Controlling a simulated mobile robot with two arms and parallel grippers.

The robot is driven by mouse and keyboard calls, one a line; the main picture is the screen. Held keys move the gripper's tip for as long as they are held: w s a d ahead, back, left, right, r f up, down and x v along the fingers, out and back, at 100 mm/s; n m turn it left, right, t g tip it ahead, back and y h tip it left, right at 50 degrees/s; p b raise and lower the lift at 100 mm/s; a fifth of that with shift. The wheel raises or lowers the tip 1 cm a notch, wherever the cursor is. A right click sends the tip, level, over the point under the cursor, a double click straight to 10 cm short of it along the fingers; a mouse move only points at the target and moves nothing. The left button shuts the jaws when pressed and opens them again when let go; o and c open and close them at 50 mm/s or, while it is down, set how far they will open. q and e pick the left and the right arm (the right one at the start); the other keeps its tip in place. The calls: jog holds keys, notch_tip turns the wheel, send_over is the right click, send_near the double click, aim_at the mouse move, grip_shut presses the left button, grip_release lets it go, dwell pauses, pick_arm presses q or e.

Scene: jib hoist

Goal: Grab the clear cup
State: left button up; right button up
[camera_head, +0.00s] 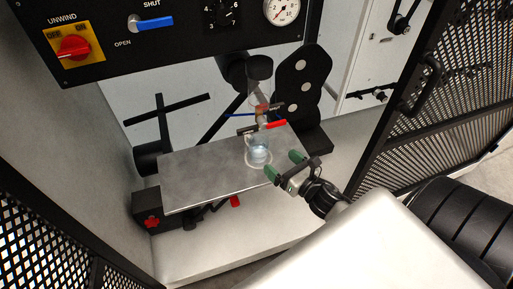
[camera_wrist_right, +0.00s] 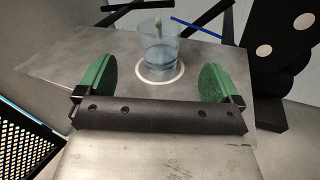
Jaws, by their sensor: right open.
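The clear cup (camera_head: 258,151) stands upright on a grey metal plate (camera_head: 200,180), inside a pale ring marked on it. It looks bluish in its lower part. In the right wrist view the cup (camera_wrist_right: 159,50) is ahead of the fingers, centred between them. My right gripper (camera_head: 284,166) is open, with green pads, just right of and nearer than the cup. In the right wrist view the two pads of my gripper (camera_wrist_right: 157,82) are wide apart with nothing between them. My left gripper is not in view.
A tap with a red handle (camera_head: 277,124) and a blue lever stands just behind the cup. A black bracket with pale discs (camera_head: 300,80) rises behind on the right. A control panel (camera_head: 180,35) is above. Black mesh (camera_head: 430,120) bounds the right. The plate's left part is clear.

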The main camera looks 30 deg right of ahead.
jog(key=shift+w+n+y, duration=0.15)
jog(key=shift+n+y, duration=0.15)
jog(key=shift+n, duration=0.3)
send_near(252, 138)
jog(key=w, duration=0.3)
jog(key=shift+a+f, duration=0.2)
jog(key=w, duration=0.4)
jog(key=shift+w+a+f+p, duration=0.2)
jog(key=shift+w+a+p, duration=0.05)
jog(key=shift+a+p, duration=0.1)
jog(key=c, duration=1)
jog(key=shift+r, duration=0.1)
